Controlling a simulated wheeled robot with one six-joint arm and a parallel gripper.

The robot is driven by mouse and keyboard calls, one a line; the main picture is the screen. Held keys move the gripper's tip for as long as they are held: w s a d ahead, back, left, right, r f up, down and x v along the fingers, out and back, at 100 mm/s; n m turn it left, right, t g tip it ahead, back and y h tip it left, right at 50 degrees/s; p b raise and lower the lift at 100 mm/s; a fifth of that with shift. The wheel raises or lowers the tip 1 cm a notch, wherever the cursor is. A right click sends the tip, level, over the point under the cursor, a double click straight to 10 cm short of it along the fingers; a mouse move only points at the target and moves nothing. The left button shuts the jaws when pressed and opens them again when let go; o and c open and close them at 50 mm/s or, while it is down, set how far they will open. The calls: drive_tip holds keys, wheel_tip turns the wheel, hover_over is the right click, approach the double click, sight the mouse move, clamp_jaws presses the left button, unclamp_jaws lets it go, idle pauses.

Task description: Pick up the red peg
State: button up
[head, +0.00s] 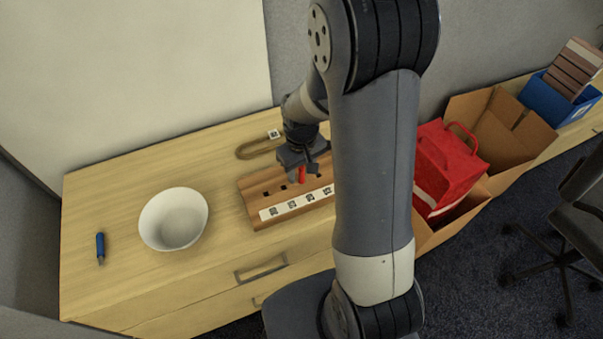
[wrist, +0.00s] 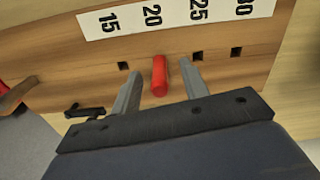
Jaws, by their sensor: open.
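The red peg (wrist: 159,76) stands in a wooden board (wrist: 100,62) with a row of square holes. In the wrist view it is next to the label 20, and the other visible holes are empty. My gripper (wrist: 160,82) is open, with one finger on each side of the peg and a gap showing on both sides. In the head view my gripper (head: 304,164) is over the board, and part of the red peg (head: 302,174) shows below it. My arm hides the board's right end there.
A white bowl (head: 173,219) and a blue pen (head: 100,248) lie left of the board on the wooden cabinet top. A looped brown cord (head: 258,150) lies behind the board. A red bag (head: 449,165) in a cardboard box (head: 500,150) stands to the right.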

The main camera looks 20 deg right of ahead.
drive_tip(key=shift+f, duration=0.65)
drive_tip(key=shift+c, duration=0.2)
clamp_jaws()
